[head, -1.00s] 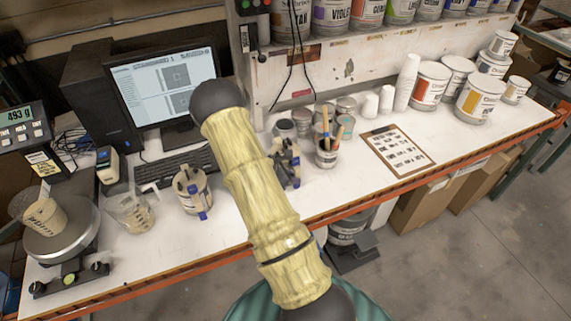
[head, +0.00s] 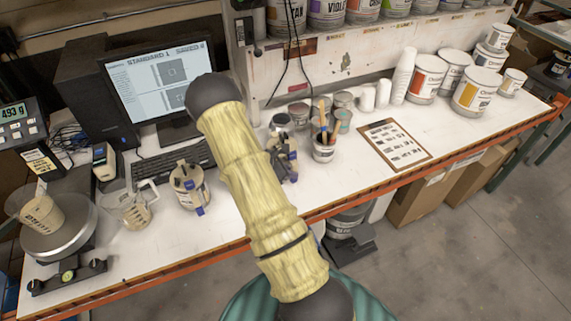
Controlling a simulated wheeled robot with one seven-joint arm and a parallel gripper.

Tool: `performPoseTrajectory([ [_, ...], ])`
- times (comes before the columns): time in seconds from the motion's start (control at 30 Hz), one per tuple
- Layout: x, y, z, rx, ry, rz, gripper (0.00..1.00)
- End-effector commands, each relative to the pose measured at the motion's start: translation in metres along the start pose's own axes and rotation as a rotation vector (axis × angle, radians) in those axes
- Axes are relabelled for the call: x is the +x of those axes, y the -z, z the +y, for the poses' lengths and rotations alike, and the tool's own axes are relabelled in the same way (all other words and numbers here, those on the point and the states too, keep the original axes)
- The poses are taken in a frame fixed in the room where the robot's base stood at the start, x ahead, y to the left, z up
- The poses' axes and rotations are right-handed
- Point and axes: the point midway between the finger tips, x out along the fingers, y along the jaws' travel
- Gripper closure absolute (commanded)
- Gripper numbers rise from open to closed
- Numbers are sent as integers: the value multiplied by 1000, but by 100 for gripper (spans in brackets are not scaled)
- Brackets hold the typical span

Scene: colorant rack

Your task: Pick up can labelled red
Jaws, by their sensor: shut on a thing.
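On the shelf at the top of the head view stands a row of labelled cans, cut off by the picture edge. One of them (head: 365,10) has a red label whose wording I cannot read surely. A white can with a red-orange label (head: 426,78) stands on the bench at the right; its wording is too small to read. My yellow-sleeved arm rises through the middle to a black joint. My gripper is not clearly visible; the arm hides the area behind it, so I cannot see what it holds.
A monitor (head: 160,80) stands behind. The bench front right of my arm is clear.

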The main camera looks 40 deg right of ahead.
Motion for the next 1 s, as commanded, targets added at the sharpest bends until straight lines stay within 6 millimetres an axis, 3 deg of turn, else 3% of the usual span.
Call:
performPoseTrajectory([
  [0.27, -10, -10, 1, 5, -2, -2, 100],
  [0.8, -63, -64, 1, 6, -2, -2, 100],
  [1.0, -71, -72, 0, 3, -1, -1, 100],
])
